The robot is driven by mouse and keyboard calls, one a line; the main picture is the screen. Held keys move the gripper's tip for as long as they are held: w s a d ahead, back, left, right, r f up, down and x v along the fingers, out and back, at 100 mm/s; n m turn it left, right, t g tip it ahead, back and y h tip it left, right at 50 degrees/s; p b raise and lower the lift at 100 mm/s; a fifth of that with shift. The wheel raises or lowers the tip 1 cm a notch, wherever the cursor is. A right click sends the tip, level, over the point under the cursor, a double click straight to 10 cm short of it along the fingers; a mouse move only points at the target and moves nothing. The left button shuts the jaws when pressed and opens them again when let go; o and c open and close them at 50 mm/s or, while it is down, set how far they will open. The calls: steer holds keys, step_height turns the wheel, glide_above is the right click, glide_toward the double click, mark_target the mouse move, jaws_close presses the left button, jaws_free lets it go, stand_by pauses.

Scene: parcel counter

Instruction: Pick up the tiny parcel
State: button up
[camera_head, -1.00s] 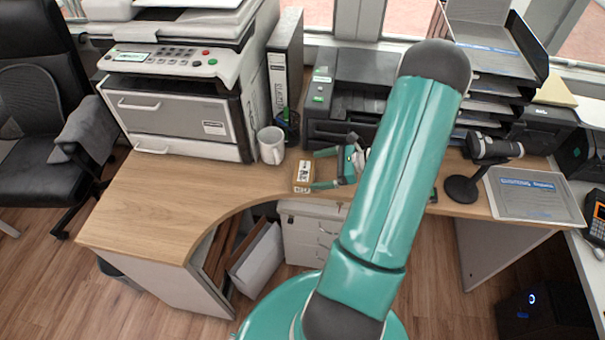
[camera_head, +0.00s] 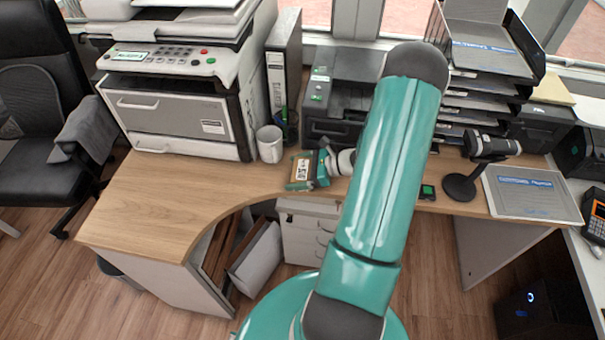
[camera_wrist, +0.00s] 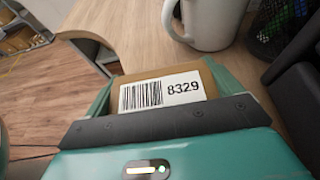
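The tiny parcel (camera_head: 301,171) is a small brown box with a white label on top. It stands on the wooden counter, left of the black printer and in front of the mug. In the wrist view the parcel (camera_wrist: 160,92) shows a barcode and the number 8329. My gripper (camera_head: 302,171) is down around it, one teal finger on each side. In the wrist view the fingers of my gripper (camera_wrist: 163,85) flank the parcel closely. I see no clear gap, but cannot tell whether they press on it. The parcel's near end is hidden by the gripper body.
A white mug (camera_head: 270,144) stands just behind the parcel, with a mesh pen holder (camera_head: 289,128) beside it. The black printer (camera_head: 342,95) is behind and right. The counter's curved front edge is close in front. The counter (camera_head: 170,195) is clear to the left.

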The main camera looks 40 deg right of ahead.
steer(key=shift+c, duration=0.9)
